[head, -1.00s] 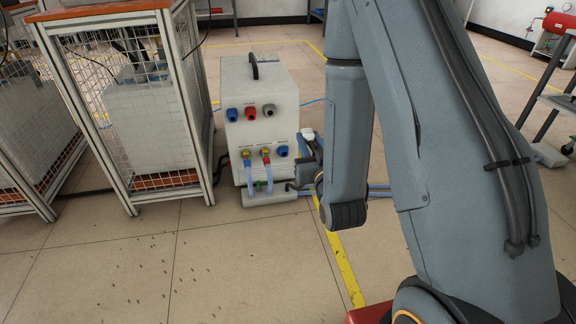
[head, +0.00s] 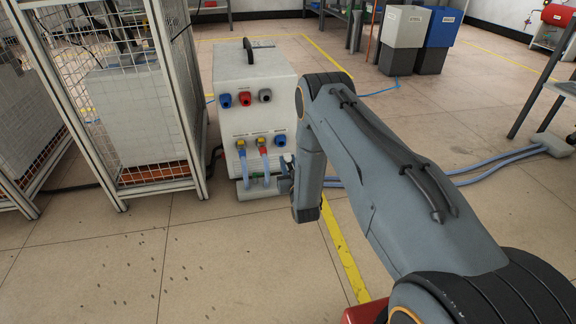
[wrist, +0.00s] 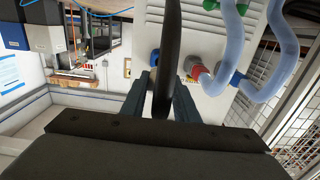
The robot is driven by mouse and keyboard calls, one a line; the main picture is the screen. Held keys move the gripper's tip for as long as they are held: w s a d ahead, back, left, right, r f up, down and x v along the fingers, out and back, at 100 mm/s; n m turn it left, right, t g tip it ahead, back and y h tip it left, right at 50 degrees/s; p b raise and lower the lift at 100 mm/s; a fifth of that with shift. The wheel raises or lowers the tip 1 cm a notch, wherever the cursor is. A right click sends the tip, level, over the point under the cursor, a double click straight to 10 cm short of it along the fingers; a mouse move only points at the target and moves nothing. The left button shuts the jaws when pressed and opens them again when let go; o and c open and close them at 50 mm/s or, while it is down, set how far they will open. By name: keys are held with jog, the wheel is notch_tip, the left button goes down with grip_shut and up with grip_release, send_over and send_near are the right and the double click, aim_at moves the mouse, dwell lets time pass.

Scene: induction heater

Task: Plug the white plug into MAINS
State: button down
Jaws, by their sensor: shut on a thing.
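The light grey heater box (head: 230,75) stands on the floor left of my arm. My gripper (head: 285,172) is at the box's lower right front, below the blue socket. A small white piece (head: 287,157) shows at my gripper, seemingly the plug. In the wrist view, my fingers (wrist: 161,90) are shut, with a black cable (wrist: 166,60) running from between them. The cable hides the plug there. The blue socket (wrist: 154,57) lies just beyond the fingertips; contact cannot be told.
Pale blue hoses (wrist: 236,50) with green parts hang beside my gripper. A mesh cage (head: 125,100) stands left of the box. Bins (head: 403,35) stand behind. Hoses (head: 490,165) cross the floor to the right. The front floor is clear.

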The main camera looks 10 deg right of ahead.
jog(key=shift+w+f+b, duration=0.15)
jog(key=shift+w+b, duration=2.05)
jog(key=shift+w, duration=0.8)
jog(key=shift+w+b, duration=0.4)
jog(key=shift+w, duration=0.55)
jog(key=shift+w, duration=0.6)
jog(key=c, duration=1.3)
grip_release()
